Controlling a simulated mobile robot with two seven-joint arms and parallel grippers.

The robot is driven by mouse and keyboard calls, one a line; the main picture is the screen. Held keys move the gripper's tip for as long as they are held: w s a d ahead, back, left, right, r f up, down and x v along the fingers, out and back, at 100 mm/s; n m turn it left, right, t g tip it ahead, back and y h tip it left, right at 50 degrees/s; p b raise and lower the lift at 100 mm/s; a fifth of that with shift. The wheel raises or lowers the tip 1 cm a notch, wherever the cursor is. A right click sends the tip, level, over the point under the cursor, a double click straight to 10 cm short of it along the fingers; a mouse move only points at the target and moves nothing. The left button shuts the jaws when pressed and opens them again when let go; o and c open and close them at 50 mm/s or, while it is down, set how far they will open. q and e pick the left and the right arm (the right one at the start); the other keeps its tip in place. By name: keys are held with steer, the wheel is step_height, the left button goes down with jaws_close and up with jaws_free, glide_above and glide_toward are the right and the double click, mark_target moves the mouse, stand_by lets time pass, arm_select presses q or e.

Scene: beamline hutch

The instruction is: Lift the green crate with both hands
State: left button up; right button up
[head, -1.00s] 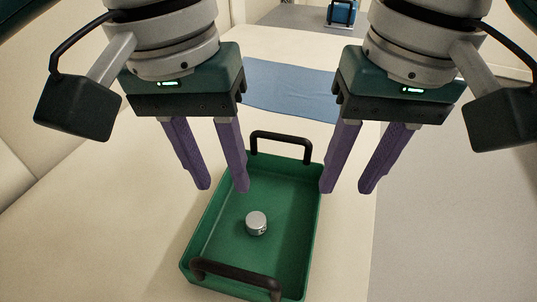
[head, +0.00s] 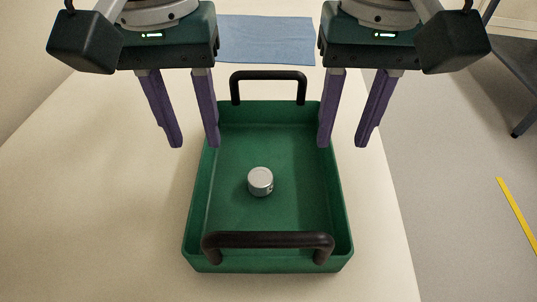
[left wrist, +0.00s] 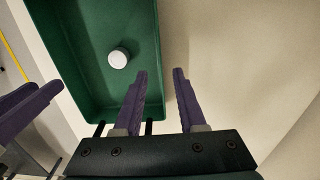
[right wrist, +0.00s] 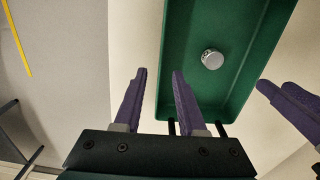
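The green crate (head: 343,215) is an open tray with a black handle at the far end (head: 268,76) and another at the near end (head: 268,241). A silver round weight (head: 260,181) lies inside it. My left gripper (head: 194,145) is open and empty over the crate's left wall. In the left wrist view its fingers (left wrist: 161,72) appear on either side of that wall (left wrist: 157,35). My right gripper (head: 342,145) is open and empty over the right wall; its fingers (right wrist: 158,74) appear likewise in the right wrist view. The fingertips' height above the rim is unclear.
The crate stands on a pale table (head: 110,200) with free room at left. The table's right edge runs close beside the crate. A blue mat (head: 265,40) lies beyond the far handle. Grey floor (head: 450,200) with a yellow stripe (head: 517,215) is at right.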

mark_target(201, 163)
arm_select(q)
step_height(201, 163, down, 7)
steer(key=shift+r, duration=0.15)
arm_select(e)
step_height(201, 163, down, 7)
steer(key=shift+r, duration=0.15)
arm_select(q)
steer(key=shift+c, duration=0.2)
arm_select(e)
steer(key=shift+c, duration=0.2)
arm_select(q)
jaws_close()
arm_select(e)
jaws_close()
arm_select(q)
steer(key=shift+a+r, duration=0.1)
arm_select(e)
steer(key=shift+r, duration=0.1)
